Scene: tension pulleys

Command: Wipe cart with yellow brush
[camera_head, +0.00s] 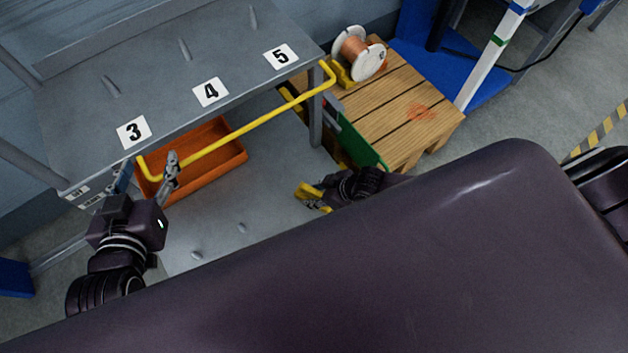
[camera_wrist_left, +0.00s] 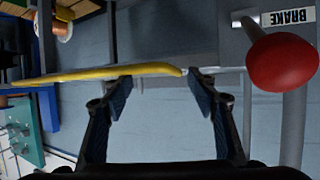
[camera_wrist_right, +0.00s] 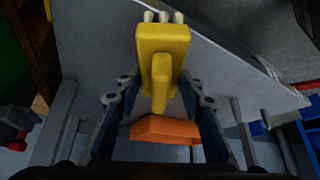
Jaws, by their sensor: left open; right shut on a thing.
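The yellow brush (camera_head: 309,196) is in my right gripper (camera_head: 322,192), over the lower grey shelf of the cart. In the right wrist view the fingers flank the yellow brush (camera_wrist_right: 162,45), and its pale bristles point to the top of the picture. I cannot tell whether the bristles touch the shelf. The grey cart (camera_head: 190,60) has an upper shelf with number labels and a yellow handle bar (camera_head: 245,127). My left gripper (camera_head: 171,168) is beside the bar's left part. In the left wrist view its fingers are open near the bar's end (camera_wrist_left: 140,70).
An orange bin (camera_head: 215,160) sits on the cart's lower shelf. A red knob (camera_wrist_left: 282,62) by a BRAKE label is close to my left gripper. A wooden pallet (camera_head: 400,110) with a copper wire spool (camera_head: 360,54) stands right of the cart.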

